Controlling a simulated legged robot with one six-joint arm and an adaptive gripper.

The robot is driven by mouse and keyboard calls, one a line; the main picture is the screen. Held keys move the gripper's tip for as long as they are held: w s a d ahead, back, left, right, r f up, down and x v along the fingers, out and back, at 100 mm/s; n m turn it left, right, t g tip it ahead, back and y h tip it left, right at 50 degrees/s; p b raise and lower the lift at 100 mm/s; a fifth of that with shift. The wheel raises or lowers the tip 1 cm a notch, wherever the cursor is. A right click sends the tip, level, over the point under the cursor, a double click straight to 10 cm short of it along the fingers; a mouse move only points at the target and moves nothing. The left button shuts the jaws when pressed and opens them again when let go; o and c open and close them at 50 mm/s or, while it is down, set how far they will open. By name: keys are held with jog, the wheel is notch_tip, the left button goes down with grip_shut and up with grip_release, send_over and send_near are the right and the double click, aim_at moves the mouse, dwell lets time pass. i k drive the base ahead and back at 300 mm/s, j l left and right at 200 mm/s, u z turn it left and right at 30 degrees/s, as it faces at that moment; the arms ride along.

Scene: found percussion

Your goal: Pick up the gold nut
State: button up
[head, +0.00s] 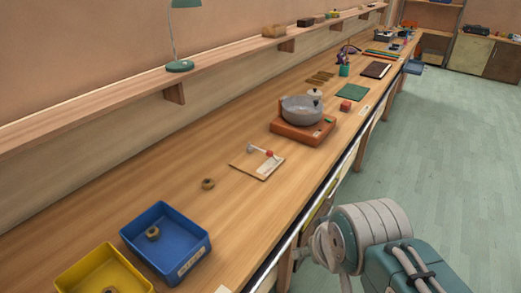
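A small gold-brown nut (208,184) lies flat on the wooden bench, to the right of and beyond the blue bin (190,265). A similar nut (153,233) lies inside the blue bin. Another roundish piece (110,290) shows in the yellow bin (75,272), cut by the bottom edge of the picture. Part of my arm shows at the lower right, apart from the bench objects. I cannot make out my gripper's fingers in this view.
A wooden board with a small hammer-like tool (262,153) lies beyond the nut. Farther along stand a grey bowl on an orange base (302,125), a red block (345,106) and a green mat (352,92). A shelf with a lamp (180,66) runs behind. Bench around the nut is clear.

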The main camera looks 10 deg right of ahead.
aim_at(207, 184)
jog(key=i+l+u, duration=0.4)
jog(key=l+u, duration=0.15)
jog(key=i+l+u, duration=0.1)
jog(key=l+u, duration=0.2)
jog(key=i+l+u, duration=0.1)
jog(key=l+u, duration=0.15)
jog(key=l, duration=0.25)
